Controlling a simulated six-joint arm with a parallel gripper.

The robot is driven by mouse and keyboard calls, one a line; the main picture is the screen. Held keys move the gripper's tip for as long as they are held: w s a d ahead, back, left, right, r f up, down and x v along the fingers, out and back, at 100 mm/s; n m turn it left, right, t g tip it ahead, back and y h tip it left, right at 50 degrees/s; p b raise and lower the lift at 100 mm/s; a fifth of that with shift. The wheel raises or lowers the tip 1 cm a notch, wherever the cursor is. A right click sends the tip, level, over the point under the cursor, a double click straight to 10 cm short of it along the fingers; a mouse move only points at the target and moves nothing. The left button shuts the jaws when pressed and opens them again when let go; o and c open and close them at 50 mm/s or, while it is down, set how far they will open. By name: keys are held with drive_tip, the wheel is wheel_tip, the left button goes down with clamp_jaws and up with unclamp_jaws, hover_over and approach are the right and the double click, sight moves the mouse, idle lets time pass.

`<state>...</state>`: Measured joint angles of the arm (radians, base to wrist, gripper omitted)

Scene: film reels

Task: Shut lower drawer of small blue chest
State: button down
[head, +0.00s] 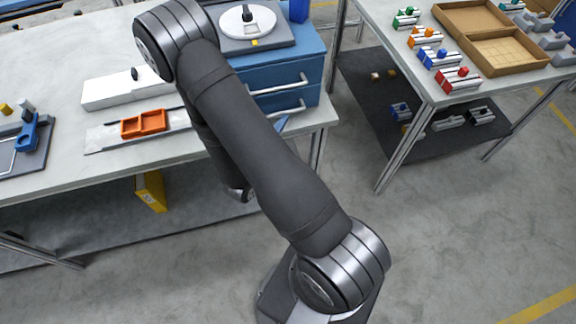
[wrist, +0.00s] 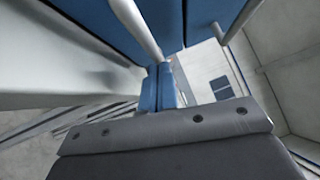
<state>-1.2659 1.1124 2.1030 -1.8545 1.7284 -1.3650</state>
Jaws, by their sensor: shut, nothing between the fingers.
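The small blue chest (head: 312,68) stands at the right end of the left workbench, partly hidden behind my arm. Its lower drawer (head: 308,96) has a pale bar handle (head: 283,111), with the upper drawer's handle (head: 283,88) above it. I cannot tell how far the lower drawer stands out. In the wrist view, blue drawer fronts and a pale handle (wrist: 137,28) are close ahead. My gripper (wrist: 161,72) is shut and empty, its blue fingers together near that handle. I cannot tell whether they touch the drawer. In the head view my arm mostly hides the gripper.
A grey device (head: 250,25) sits on the chest. An orange tray (head: 144,123) and a white box (head: 125,88) lie left on the bench (head: 60,160). Another table (head: 365,12) with coloured blocks and a cardboard tray (head: 480,25) stands right, across a floor gap.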

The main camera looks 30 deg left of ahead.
drive_tip(key=s+d+f, duration=0.2)
drive_tip(key=s, duration=1)
drive_tip(key=shift+s+d, duration=0.3)
drive_tip(key=shift+s, duration=0.05)
drive_tip(key=shift+w+f, duration=0.1)
drive_tip(key=w+a+r, duration=0.2)
drive_tip(key=w, duration=1)
idle(0.3)
idle(0.5)
